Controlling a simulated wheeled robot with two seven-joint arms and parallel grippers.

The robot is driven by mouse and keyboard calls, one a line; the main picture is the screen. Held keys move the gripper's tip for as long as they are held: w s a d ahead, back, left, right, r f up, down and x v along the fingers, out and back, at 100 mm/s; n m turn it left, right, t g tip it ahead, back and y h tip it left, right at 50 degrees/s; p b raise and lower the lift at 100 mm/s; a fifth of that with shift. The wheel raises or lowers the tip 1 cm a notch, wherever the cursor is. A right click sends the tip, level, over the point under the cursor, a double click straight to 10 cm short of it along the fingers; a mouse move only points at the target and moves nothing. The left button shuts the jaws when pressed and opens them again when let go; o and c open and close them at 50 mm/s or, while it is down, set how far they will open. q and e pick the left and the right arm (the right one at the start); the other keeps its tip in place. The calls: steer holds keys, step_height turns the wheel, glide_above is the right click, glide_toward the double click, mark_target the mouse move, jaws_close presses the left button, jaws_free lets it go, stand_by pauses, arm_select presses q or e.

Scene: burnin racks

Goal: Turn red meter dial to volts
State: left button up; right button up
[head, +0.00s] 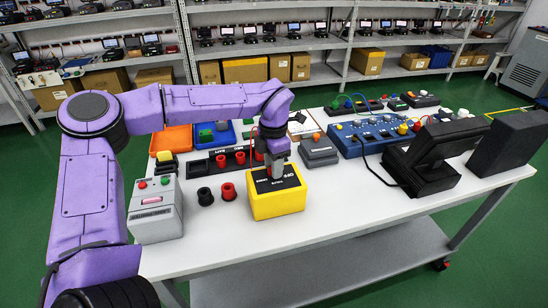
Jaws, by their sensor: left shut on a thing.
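A yellow meter box (277,206) with a black top plate stands near the front edge of the white table. White lettering runs along the plate's edges, too small to read surely. My left gripper (277,176) points down onto the middle of that plate. It is shut on the dial there, which its fingers hide. I cannot see the dial's colour or which mark it points to. My right gripper is not in view.
A grey button box (155,213) stands further left, a grey box (319,152) behind right. The table's front right (365,215) is clear.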

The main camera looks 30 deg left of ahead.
arm_select(q)
steer(key=shift+r+m+p, duration=0.1)
steer(key=shift+m+p, duration=0.2)
steer(key=shift+m, duration=0.1)
steer(key=o, duration=1)
steer(key=shift+o, duration=0.2)
step_height(320, 180, up, 10)
steer(key=shift+r+b, duration=0.25)
steer(key=shift+b, duration=0.15)
steer(key=shift+s, duration=0.1)
